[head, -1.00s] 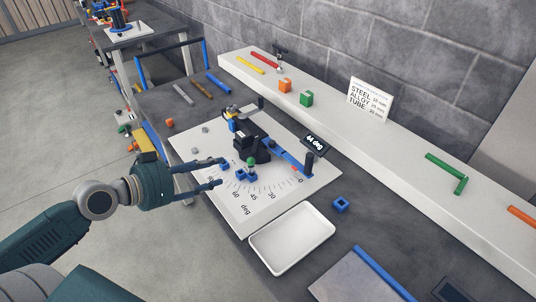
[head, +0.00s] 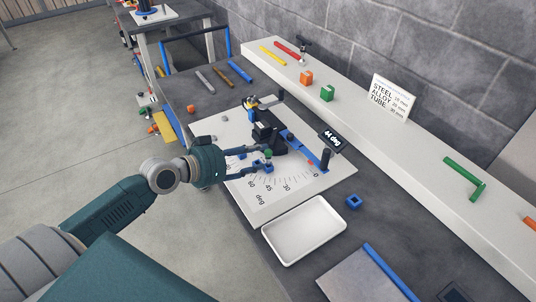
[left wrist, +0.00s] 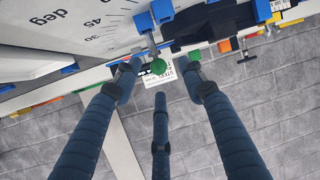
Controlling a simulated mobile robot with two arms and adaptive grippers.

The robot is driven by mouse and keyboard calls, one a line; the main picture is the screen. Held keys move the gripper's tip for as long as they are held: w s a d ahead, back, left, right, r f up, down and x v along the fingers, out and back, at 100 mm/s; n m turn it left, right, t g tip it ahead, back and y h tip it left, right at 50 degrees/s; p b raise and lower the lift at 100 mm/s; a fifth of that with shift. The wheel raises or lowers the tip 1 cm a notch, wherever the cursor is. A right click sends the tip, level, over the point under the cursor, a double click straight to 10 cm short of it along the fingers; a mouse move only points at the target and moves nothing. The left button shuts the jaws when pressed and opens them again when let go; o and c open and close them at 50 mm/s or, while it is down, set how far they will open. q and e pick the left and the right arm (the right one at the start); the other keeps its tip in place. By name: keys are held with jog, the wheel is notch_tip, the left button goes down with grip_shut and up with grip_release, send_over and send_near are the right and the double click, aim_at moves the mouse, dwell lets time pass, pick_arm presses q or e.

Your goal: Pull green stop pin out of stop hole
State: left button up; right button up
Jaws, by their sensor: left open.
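The green stop pin (head: 268,154) shows as a small round green knob above the angle plate (head: 262,207), near the 45 mark, with blue blocks close by. In the left wrist view its green knob (left wrist: 158,67) sits on a thin grey stem. My left gripper (head: 264,160) reaches in from the left and is open, its fingertips around the pin. In the left wrist view the fingertips (left wrist: 159,70) stand on either side of the knob with gaps. The stop hole is hidden. My right gripper is not in view.
A black bender with a blue arm (head: 305,150) stands right behind the pin. A display (head: 331,139) reads 44 deg. A white tray (head: 304,231) and a blue square block (head: 353,202) lie in front. A long white shelf (head: 390,150) runs along the wall.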

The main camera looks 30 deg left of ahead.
aim_at(265, 153)
pick_arm(q)
jog(key=x, duration=0.3)
jog(key=shift+w+d, duration=0.1)
jog(key=shift+d, duration=0.05)
grip_shut()
